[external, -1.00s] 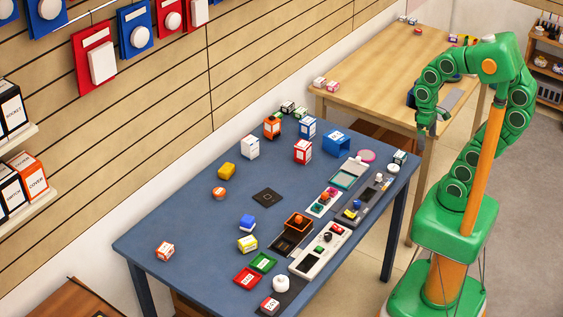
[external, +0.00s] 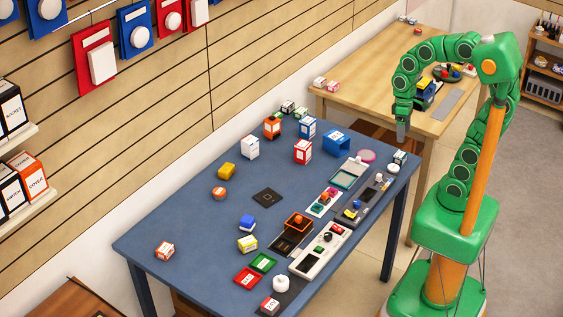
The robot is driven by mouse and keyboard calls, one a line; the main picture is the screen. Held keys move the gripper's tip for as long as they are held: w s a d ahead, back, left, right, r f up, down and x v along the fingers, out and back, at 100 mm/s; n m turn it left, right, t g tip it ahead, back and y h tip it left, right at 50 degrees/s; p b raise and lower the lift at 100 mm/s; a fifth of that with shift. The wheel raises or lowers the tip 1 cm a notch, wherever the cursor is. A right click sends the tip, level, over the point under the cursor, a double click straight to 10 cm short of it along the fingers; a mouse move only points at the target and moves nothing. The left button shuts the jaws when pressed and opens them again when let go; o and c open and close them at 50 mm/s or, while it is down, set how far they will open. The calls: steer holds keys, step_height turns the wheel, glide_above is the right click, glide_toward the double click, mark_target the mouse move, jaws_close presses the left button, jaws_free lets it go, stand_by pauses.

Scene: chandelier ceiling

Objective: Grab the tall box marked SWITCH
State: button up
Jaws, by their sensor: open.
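Several tall boxes stand upright at the far part of the blue table: a white one (external: 250,147), an orange one (external: 272,127), a blue and white one (external: 308,128) and a red and white one (external: 303,151). Their labels are too small to read, so I cannot tell which is marked SWITCH. A black and white box (external: 12,192) on the left wall shelf has lettering that may read SWITCH. My gripper (external: 402,131) is open and points down, above the table's far right corner. It is apart from all the boxes, to the right of the red and white one.
Trays and panels (external: 320,250) line the table's right side. A wooden table (external: 385,70) stands behind. The blue table's left part is mostly clear.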

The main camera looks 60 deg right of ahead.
steer(key=w+a+f+n+y, duration=0.1)
steer(key=w+a+n+y, duration=0.15)
steer(key=w, duration=0.95)
steer(key=w+a+f+n+t+y, duration=0.1)
steer(key=w+a+n+y, duration=0.2)
steer(key=w, duration=0.9)
steer(key=w+a+f+n+y, duration=0.15)
steer(key=w+a, duration=0.35)
steer(key=w, duration=0.7)
steer(key=n+t+y, duration=0.3)
steer(key=n, duration=0.4)
glide_toward(250, 139)
steer(key=shift+x, duration=5.15)
steer(key=shift+d+f, duration=0.1)
steer(key=shift+d, duration=0.05)
steer(key=c, duration=1.1)
steer(key=shift+c, duration=0.2)
